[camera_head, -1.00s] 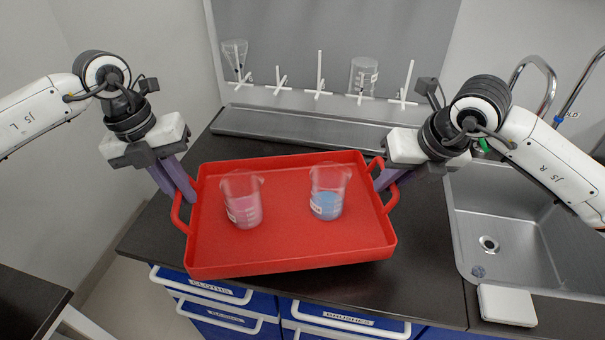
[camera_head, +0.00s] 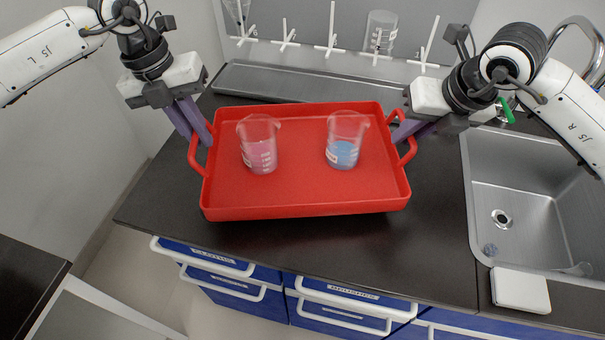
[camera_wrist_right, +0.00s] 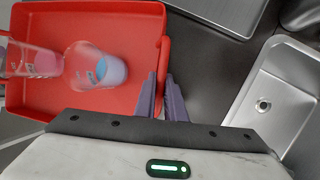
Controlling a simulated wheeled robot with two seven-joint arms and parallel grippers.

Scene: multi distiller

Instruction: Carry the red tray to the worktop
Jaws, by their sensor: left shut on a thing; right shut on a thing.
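The red tray (camera_head: 305,192) is level over the dark worktop (camera_head: 438,235), inside its front edge in the head view. I cannot tell whether its underside touches the worktop. It carries a beaker of pink liquid (camera_head: 259,150) on the left and a beaker of blue liquid (camera_head: 344,148) on the right, both upright. My left gripper (camera_head: 206,136) is shut on the tray's left handle. My right gripper (camera_head: 399,132) is shut on the right handle. The right wrist view shows the tray (camera_wrist_right: 115,18) and my right gripper's fingers (camera_wrist_right: 162,98) at its side.
A steel sink (camera_head: 540,205) lies to the right, with a white block (camera_head: 520,291) by its front edge. A drying rack with glassware (camera_head: 381,33) hangs on the back wall above a steel drip ledge (camera_head: 275,84). Blue drawers (camera_head: 345,310) are below the front edge.

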